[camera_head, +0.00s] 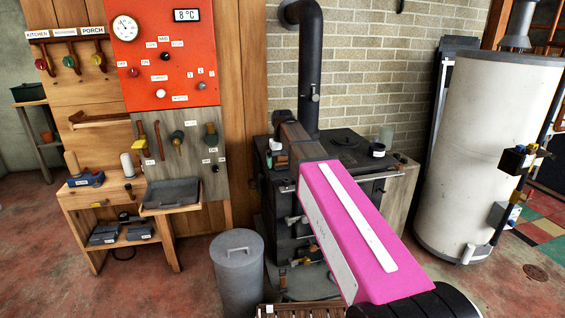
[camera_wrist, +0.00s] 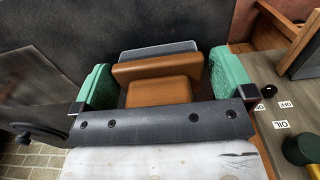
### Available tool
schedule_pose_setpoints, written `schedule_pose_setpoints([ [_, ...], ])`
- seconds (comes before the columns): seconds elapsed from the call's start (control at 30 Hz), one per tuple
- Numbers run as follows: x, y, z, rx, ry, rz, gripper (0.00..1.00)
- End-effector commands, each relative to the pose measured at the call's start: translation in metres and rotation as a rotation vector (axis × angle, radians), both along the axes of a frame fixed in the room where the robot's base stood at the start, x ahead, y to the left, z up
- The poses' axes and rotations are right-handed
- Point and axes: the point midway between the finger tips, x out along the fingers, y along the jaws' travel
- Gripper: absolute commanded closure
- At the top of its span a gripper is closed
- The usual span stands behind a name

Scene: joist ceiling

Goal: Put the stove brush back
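In the wrist view my gripper (camera_wrist: 163,85) has its two green-padded fingers wide apart, near the ends of its dark bar. A brown block (camera_wrist: 158,92) lies between them, with a narrow strip of space at the right finger. I cannot tell whether this block is the stove brush. In the head view my pink arm reaches towards the left side of the black stove (camera_head: 345,148). My gripper (camera_head: 276,158) is small there, beside the stove's left edge, and partly hidden. No stove brush can be made out for certain.
A grey wood panel (camera_head: 190,170) with levers and a shelf tray (camera_head: 172,196) stands left of the stove. A lidded grey bin (camera_head: 238,268) stands in front. A wooden bench (camera_head: 85,213) is at left, a white tank (camera_head: 485,150) at right. The left floor is clear.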

Motion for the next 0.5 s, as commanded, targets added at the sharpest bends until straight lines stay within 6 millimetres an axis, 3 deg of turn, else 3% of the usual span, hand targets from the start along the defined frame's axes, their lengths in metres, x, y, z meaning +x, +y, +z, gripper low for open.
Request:
schedule_pose_setpoints([
  [0.27, 0.0, 0.0, 0.005, 0.0, -0.001, 0.0, 0.0],
  [0.5, 0.001, 0.0, 0.039, 0.001, -0.003, 0.0, 0.0],
])
